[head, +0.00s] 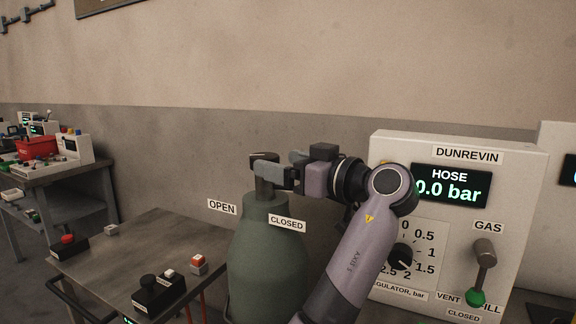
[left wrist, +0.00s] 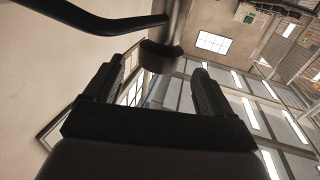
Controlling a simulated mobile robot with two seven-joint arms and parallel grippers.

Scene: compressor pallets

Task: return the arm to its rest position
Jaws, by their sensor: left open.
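My left gripper (head: 277,173) is at the top of a green gas cylinder (head: 265,250), beside its dark valve handle (head: 265,165). Its arm comes up from the lower middle of the head view. In the left wrist view the two dark fingers (left wrist: 158,85) stand apart. A round dark part with a curved bar (left wrist: 160,57) shows between and beyond the fingertips. I cannot tell whether the fingers touch the handle. My right gripper is in neither view.
OPEN (head: 222,207) and CLOSED (head: 287,223) labels flank the cylinder's shoulder. A white DUNREVIN panel (head: 391,147) with a display, dial and gas lever (head: 484,262) stands close to the right of my arm. A table (head: 150,235) with small boxes is at left.

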